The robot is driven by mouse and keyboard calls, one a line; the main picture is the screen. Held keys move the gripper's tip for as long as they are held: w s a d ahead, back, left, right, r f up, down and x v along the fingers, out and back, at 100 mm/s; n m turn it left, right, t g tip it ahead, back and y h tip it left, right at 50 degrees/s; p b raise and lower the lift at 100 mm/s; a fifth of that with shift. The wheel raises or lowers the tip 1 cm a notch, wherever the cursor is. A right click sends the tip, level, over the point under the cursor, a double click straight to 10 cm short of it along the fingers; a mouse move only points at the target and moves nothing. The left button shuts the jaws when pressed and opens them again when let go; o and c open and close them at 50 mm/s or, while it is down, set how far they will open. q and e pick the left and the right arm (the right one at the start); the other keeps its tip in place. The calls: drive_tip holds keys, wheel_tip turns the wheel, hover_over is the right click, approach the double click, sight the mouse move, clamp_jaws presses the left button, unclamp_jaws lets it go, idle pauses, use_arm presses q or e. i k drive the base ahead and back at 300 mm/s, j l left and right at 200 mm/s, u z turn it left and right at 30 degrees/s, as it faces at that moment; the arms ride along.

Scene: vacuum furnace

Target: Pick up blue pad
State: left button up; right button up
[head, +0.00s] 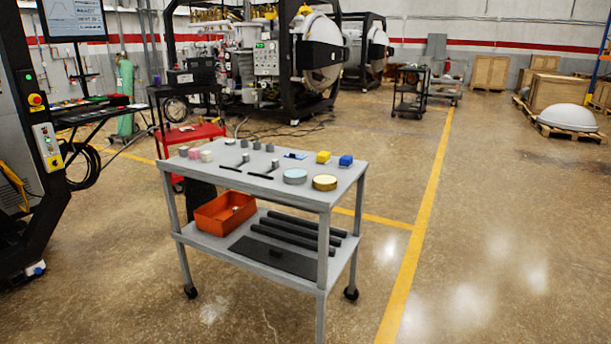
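A flat, thin blue piece (295,155) lies near the back edge of the grey cart's top shelf (255,189). A thicker blue block (346,160) sits at the right end of the same shelf, beside a yellow block (323,157). I cannot tell for certain which of the two blue items is the blue pad. Neither of my grippers is in view.
A pale blue disc (295,176) and a gold-rimmed disc (325,182) sit near the front right. Small blocks and dark tools share the shelf. An orange bin (225,213) and black bars fill the lower shelf. Floor right of the cart is clear.

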sight(346, 162)
drive_tip(key=i+l+u, duration=0.1)
drive_tip(key=u, duration=0.8)
drive_tip(key=i+l+u, duration=0.15)
drive_tip(key=l+u, duration=0.2)
drive_tip(key=i+l+u, duration=0.1)
drive_tip(key=l+u, duration=0.6)
drive_tip(key=l, duration=0.65)
drive_tip(key=l+u, duration=0.15)
drive_tip(key=l, duration=1.65)
